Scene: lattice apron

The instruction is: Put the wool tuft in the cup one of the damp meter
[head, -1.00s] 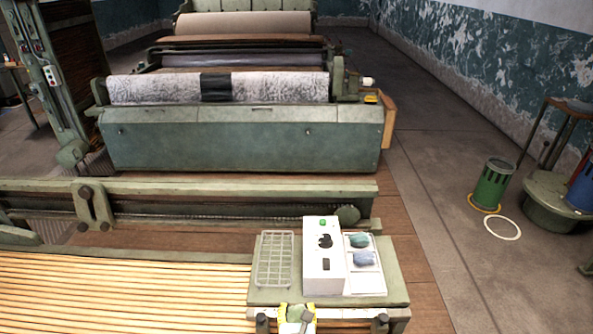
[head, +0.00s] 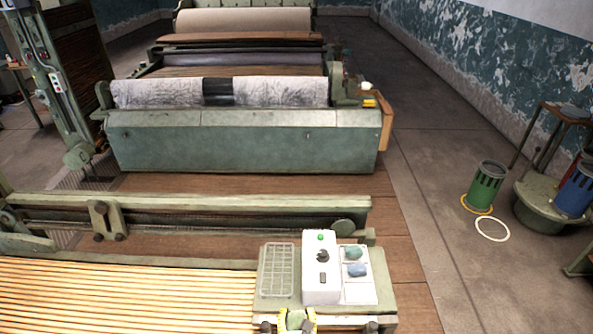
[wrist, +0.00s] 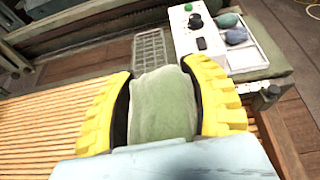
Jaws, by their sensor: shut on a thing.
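My gripper (wrist: 164,108) is shut on a pale green wool tuft (wrist: 162,105), held between its two yellow ribbed fingers. In the head view my gripper (head: 297,321) and the tuft (head: 295,319) are at the bottom edge, just in front of the damp meter. The damp meter (head: 320,285) is a white box with a green button and dark knob; it also shows in the wrist view (wrist: 194,32). A white tray with cups (head: 358,291) adjoins its right side. A teal tuft (head: 354,252) and a blue-grey tuft (head: 357,269) lie in it; its front part looks empty.
A clear gridded rack (head: 279,270) lies left of the meter on the green stand (head: 386,302). Wooden slats (head: 120,295) extend left. A green rail (head: 190,208) crosses behind. A green can (head: 485,187) and white ring (head: 492,229) are on the floor to the right.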

